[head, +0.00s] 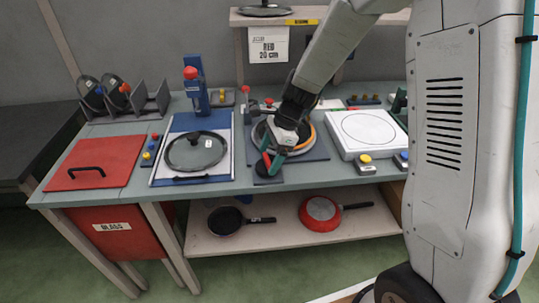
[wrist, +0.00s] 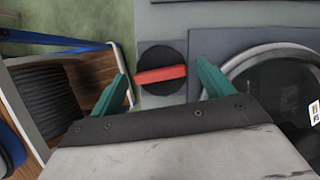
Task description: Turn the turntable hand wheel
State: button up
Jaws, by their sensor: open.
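The hand wheel is a black disc with a red bar grip (wrist: 160,73) across it, just in front of the turntable. The disc (wrist: 161,52) lies below my gripper in the wrist view. My gripper (wrist: 162,74) is open, with one teal finger toward each end of the red bar. No contact is visible. In the head view my gripper (head: 277,163) is over the wheel and partly hides it, though the red bar (head: 266,159) shows.
A glass lid (head: 195,150) on a board lies left of the wheel, and a white plate unit (head: 365,132) stands to the right. A red panel (head: 97,160) is far left. The lower shelf holds a black pan (head: 227,221) and a red pan (head: 320,211).

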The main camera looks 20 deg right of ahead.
jog(key=c, duration=1)
jog(key=shift+n, duration=0.3)
jog(key=n, duration=0.2)
jog(key=n+g, duration=0.1)
jog(key=shift+w+f+n+g+h, duration=0.1)
jog(key=shift+w+n+g+h, duration=0.05)
jog(key=shift+n+g+h, duration=0.2)
jog(key=n+g, duration=0.1)
jog(key=n, duration=0.3)
jog(key=shift+w+a+n+h, duration=0.1)
jog(key=shift+n+h, duration=0.15)
jog(key=shift+h, duration=0.1)
jog(key=n+g+h, duration=0.1)
jog(key=n, duration=0.3)
jog(key=shift+a+n, duration=0.15)
jog(key=shift+n, duration=0.15)
jog(key=n+g+h, duration=0.1)
jog(key=n+h, duration=0.1)
jog(key=n, duration=0.2)
jog(key=shift+n, duration=0.3)
